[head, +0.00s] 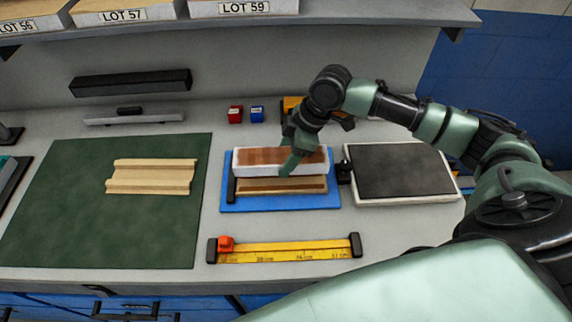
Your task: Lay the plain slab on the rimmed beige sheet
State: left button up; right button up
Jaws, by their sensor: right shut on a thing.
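A white slab (254,169) with a brown top face is in my right gripper (291,158). The gripper comes down from above and is shut on the slab, with one green finger across its near side. The slab is level, over a beige sheet (258,187) with a raised rim on the blue board (281,206). The slab hides most of this sheet, and I cannot tell whether the two touch. A second beige sheet with raised long edges (150,177) lies on the green mat (95,235). My left gripper is not in view.
A dark pad in a pale frame (402,171) stands close right of the board. A yellow ruler (290,251) with an orange slider lies in front. Small red (235,115) and blue (257,114) blocks stand behind. The front of the green mat is clear.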

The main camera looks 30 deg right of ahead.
jog(key=shift+f, duration=0.6)
notch_tip(320, 180, down, 3)
jog(key=shift+f+p, duration=0.15)
jog(key=shift+p, duration=0.15)
jog(key=shift+f, duration=0.15)
jog(key=o, duration=1.1)
jog(key=b+v, duration=0.2)
jog(key=v, duration=0.9)
jog(key=shift+d+r, duration=0.2)
jog(key=shift+r, duration=0.4)
